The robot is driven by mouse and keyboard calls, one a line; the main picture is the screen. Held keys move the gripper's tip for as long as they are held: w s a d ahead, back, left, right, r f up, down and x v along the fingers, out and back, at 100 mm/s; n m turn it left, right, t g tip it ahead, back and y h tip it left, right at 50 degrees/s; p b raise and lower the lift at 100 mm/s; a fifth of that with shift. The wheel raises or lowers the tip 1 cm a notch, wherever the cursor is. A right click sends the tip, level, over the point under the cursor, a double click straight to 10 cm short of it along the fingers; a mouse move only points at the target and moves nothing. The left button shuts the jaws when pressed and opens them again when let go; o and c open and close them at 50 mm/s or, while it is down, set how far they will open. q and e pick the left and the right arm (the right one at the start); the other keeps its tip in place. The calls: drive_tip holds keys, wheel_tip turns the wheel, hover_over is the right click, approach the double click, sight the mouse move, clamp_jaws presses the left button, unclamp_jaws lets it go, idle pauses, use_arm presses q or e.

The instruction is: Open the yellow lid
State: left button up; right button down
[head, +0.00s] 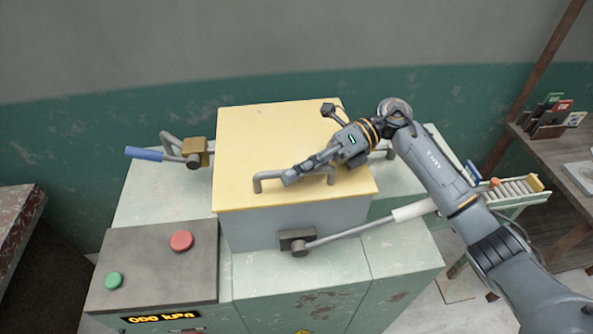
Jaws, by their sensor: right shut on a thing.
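The yellow lid (255,140) lies flat on top of a grey box (262,228) in the middle of the head view, and it looks closed. A grey bar handle (262,184) stands along its front edge. My right gripper (292,178) reaches over the lid from the right and is shut on the handle around its middle. The fingers hide part of the handle. My left gripper is not in view.
A lever with a white grip (412,211) projects right from the box front, below my right arm. A blue-handled lever (145,154) is at left. A control panel (150,258) has red (181,240) and green (113,280) buttons. A wall (200,60) stands behind.

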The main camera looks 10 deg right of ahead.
drive_tip(key=w+r+m+g+y, duration=0.1)
drive_tip(key=w+r+m, duration=0.2)
drive_tip(key=r, duration=0.5)
drive_tip(key=w+r+m+y+p, duration=0.1)
drive_tip(key=w+r+m, duration=0.1)
drive_tip(key=w+r, duration=0.3)
drive_tip(key=shift+r+m+g, duration=0.4)
drive_tip(key=shift+r, duration=1.1)
